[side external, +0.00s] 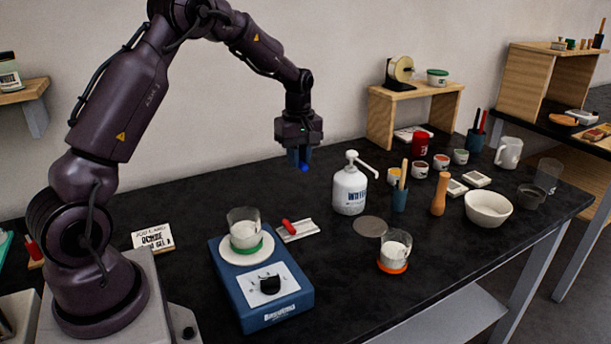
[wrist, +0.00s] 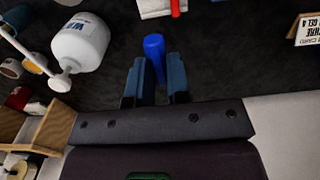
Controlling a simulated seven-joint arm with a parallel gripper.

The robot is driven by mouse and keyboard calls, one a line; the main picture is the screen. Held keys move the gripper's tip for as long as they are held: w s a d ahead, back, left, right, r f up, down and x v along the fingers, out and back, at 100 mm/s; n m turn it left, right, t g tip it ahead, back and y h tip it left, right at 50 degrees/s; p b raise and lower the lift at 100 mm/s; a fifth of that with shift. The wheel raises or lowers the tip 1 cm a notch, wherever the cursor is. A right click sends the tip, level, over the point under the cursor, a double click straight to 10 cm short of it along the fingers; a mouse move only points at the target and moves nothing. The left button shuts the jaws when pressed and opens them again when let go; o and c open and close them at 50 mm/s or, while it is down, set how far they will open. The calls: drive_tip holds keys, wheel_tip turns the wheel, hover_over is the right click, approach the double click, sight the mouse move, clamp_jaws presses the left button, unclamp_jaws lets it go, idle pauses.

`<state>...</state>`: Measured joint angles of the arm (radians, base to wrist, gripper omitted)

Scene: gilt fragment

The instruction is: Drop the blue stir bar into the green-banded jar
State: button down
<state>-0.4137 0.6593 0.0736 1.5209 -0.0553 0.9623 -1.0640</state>
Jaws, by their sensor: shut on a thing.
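The blue stir bar (wrist: 154,46) is between the fingers of my gripper (wrist: 158,72), its end sticking out past the fingertips in the wrist view. In the side external view my gripper (side external: 300,158) is shut on it high above the table, and the bar's blue tip (side external: 304,167) points down. The green-banded jar (side external: 244,230) is a clear glass with pale contents and a green band at its base. It stands upright on the round plate of a blue stirrer (side external: 262,283), below and left of my gripper. The jar does not show in the wrist view.
A red stir bar (side external: 289,226) lies on a small white tray (side external: 300,232) beside the stirrer. An orange-banded jar (side external: 394,251) stands to the right. A white pump bottle (side external: 349,190) stands near my gripper. A small card (side external: 153,237) stands left of the stirrer.

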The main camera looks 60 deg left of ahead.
drive_tip(key=s+d+r, duration=0.4)
drive_tip(key=s, duration=0.5)
drive_tip(key=shift+s+d+f, duration=0.5)
drive_tip(key=shift+s+f, duration=0.65)
drive_tip(key=shift+f, duration=0.25)
drive_tip(key=shift+s+d+f, duration=0.55)
drive_tip(key=shift+s+f, duration=0.55)
drive_tip(key=shift+f, duration=0.35)
drive_tip(key=shift+s+d+f, duration=0.5)
drive_tip(key=shift+s+f, duration=0.65)
drive_tip(key=shift+f, duration=0.25)
drive_tip(key=c, duration=1)
unclamp_jaws()
drive_tip(key=shift+r, duration=0.1)
wheel_tip(320, 180, up, 13)
hover_over(244, 207)
drive_tip(key=s+d, duration=0.1)
drive_tip(key=d, duration=0.3)
